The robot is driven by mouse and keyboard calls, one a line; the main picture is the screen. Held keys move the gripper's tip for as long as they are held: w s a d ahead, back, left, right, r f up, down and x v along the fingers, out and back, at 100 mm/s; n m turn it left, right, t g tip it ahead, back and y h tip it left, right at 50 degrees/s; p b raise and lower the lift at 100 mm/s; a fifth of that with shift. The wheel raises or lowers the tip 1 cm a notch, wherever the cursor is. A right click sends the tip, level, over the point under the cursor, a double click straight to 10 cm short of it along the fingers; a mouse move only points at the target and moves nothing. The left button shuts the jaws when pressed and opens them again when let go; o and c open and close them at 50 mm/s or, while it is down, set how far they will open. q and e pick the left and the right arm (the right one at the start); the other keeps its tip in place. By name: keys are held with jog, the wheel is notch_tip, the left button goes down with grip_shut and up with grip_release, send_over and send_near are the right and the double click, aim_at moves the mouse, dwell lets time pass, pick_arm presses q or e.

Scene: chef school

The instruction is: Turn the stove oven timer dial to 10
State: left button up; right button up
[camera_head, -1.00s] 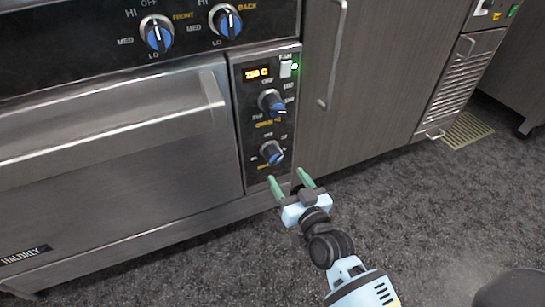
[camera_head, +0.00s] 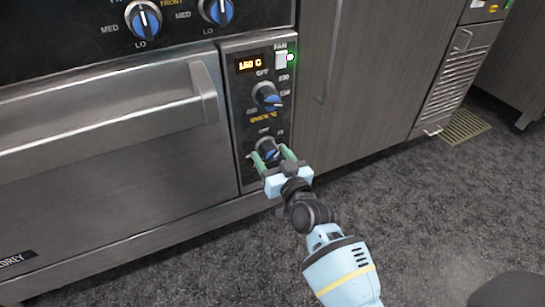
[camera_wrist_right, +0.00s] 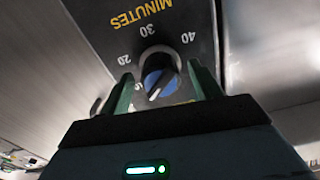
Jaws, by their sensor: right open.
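The timer dial (camera_head: 267,148) is the lower knob on the oven's narrow control panel, dark with a blue face. My right gripper (camera_head: 271,156) is open at it, with one green finger on each side of the knob. The right wrist view shows the dial (camera_wrist_right: 158,78) between the two fingers (camera_wrist_right: 162,88), below the word MINUTES and the marks 20, 30 and 40. I cannot tell whether the fingers touch it. The gripper hides part of the dial's scale in the head view. My left gripper is not in view.
The oven temperature knob (camera_head: 267,96) sits just above the timer dial, under a lit display (camera_head: 249,63) and a fan switch (camera_head: 281,60). The oven door handle (camera_head: 120,125) juts out at left. A wooden cabinet (camera_head: 370,90) stands at right, with open floor in front.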

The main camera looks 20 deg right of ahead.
jog(key=c, duration=1)
jog(key=shift+o, duration=0.2)
jog(key=shift+r+m+p, duration=0.15)
jog(key=shift+m+p, duration=0.35)
jog(key=shift+p, duration=0.4)
jog(key=shift+m+p, duration=0.3)
jog(key=shift+f, duration=0.2)
jog(key=o, duration=1)
jog(key=shift+c, duration=0.2)
jog(key=shift+s, duration=0.1)
